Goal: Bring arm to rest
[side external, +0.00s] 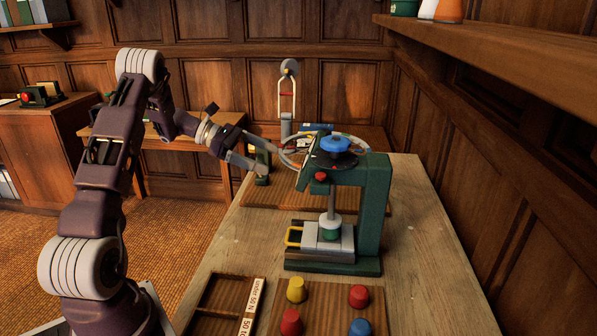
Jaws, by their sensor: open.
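My gripper (266,158) is in the side external view, left of the middle and above the wooden table (420,240). Its two fingers are apart and point right, towards a green press-like device (376,205). No object shows between the fingers. The fingertips appear close to the left side of the device's top, by a pale ring (291,151); I cannot tell whether they touch it.
A wooden board (322,319) at the front holds yellow, red and blue pegs. A divided tray (222,293) with labels lies left of it. A stand with a tall loop (286,126) rises behind the device. A shelf (500,60) juts out at upper right. The table's right side is clear.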

